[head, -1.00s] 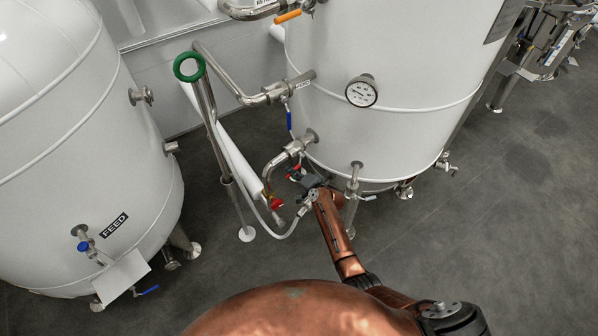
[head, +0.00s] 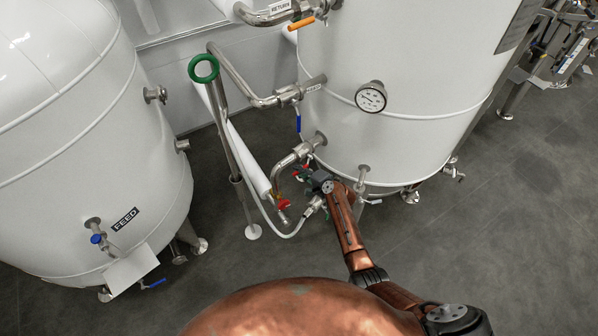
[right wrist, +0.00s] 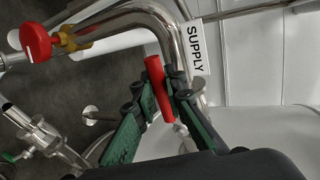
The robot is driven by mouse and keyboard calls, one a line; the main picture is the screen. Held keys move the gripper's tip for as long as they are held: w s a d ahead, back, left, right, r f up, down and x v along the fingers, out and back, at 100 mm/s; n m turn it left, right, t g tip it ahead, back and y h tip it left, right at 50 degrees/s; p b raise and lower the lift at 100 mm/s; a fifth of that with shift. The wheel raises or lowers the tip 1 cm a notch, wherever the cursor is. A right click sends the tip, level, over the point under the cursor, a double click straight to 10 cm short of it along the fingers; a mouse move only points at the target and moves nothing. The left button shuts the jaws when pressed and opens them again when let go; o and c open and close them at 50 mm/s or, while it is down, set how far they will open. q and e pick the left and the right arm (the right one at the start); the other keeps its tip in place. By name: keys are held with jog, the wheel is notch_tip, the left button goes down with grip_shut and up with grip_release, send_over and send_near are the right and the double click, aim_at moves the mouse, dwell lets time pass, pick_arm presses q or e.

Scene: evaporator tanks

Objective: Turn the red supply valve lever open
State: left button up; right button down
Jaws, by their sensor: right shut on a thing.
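The red supply valve lever (right wrist: 158,85) shows in the right wrist view as a red rod between my right fingertips, beside a bent steel pipe with a "SUPPLY" label (right wrist: 195,48). In the head view a bit of the red lever (head: 297,172) shows near the pipe at the tank's lower left. My right gripper (right wrist: 163,88) has green and black fingers and is shut on the lever. It also shows in the head view (head: 312,178), where it partly hides the valve. My left gripper is not in view.
A second red handle (head: 284,204) sits just below left, near a pale hose. A blue lever (head: 298,123) hangs above. A post with a green ring (head: 204,68) stands to the left. The white FEED tank (head: 70,150) is far left. The floor at right is open.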

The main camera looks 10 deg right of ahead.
jog(key=c, duration=2)
grip_release()
jog(key=shift+r, duration=0.1)
jog(key=shift+o, duration=0.2)
jog(key=v, duration=1.2)
jog(key=shift+d, duration=0.1)
